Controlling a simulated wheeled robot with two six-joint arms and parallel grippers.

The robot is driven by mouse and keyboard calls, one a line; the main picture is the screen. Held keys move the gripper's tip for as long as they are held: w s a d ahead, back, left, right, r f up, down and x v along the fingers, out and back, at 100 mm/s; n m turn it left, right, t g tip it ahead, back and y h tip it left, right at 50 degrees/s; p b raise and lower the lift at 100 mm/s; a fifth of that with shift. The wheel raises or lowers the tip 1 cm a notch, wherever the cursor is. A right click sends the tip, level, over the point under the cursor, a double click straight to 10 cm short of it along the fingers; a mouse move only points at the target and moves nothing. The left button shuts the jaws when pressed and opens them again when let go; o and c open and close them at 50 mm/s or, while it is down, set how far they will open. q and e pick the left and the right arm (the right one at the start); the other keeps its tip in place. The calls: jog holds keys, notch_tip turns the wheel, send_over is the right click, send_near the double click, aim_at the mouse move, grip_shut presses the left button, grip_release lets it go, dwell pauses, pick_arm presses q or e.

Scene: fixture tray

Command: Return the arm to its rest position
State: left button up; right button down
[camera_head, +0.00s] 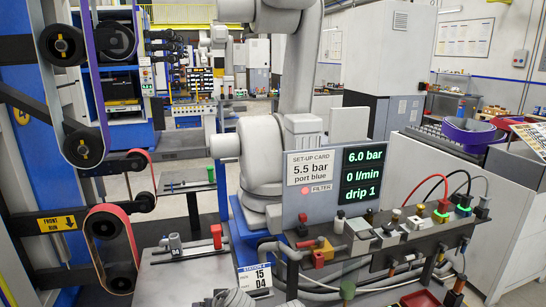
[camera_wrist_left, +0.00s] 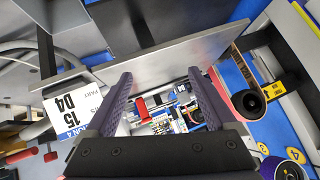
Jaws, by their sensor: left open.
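My left gripper (camera_wrist_left: 160,76) shows in the left wrist view with its two purple fingers spread wide apart and nothing between them. Beyond the fingers lies a grey plate edge (camera_wrist_left: 165,48) and a cluttered floor area far below. Neither of my grippers can be made out in the head view. A set-up card (camera_head: 314,168) there reads "5.5 bar, port blue". The display (camera_head: 363,175) beside it reads 6.0 bar, 0 l/min, drip 1. A fixture block (camera_head: 405,240) with several fittings and cables stands below it.
A belt machine (camera_head: 85,140) stands at the left. A white industrial arm (camera_head: 262,150) rises behind the panel. A purple ring (camera_head: 468,133) lies on the right-hand cabinet. A label reading 15 04 hangs at the bench front (camera_head: 254,277) and shows in the wrist view (camera_wrist_left: 75,108).

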pick_arm(q)
jog(key=s+d+r+m+g+h+p, duration=0.1)
jog(key=s+d+m+g+h+p, duration=0.1)
jog(key=s+d, duration=0.4)
jog(key=s+d+r+m+g+h+p, duration=0.1)
jog(key=s+d+m+g+p, duration=0.3)
jog(key=s, duration=0.6)
jog(key=shift+d+r+m+g+h, duration=0.15)
jog(key=shift+d+m+g+h, duration=0.15)
jog(key=shift+d+g+h, duration=0.6)
pick_arm(e)
notch_tip(320, 180, up, 9)
pick_arm(q)
jog(key=shift+c, duration=0.2)
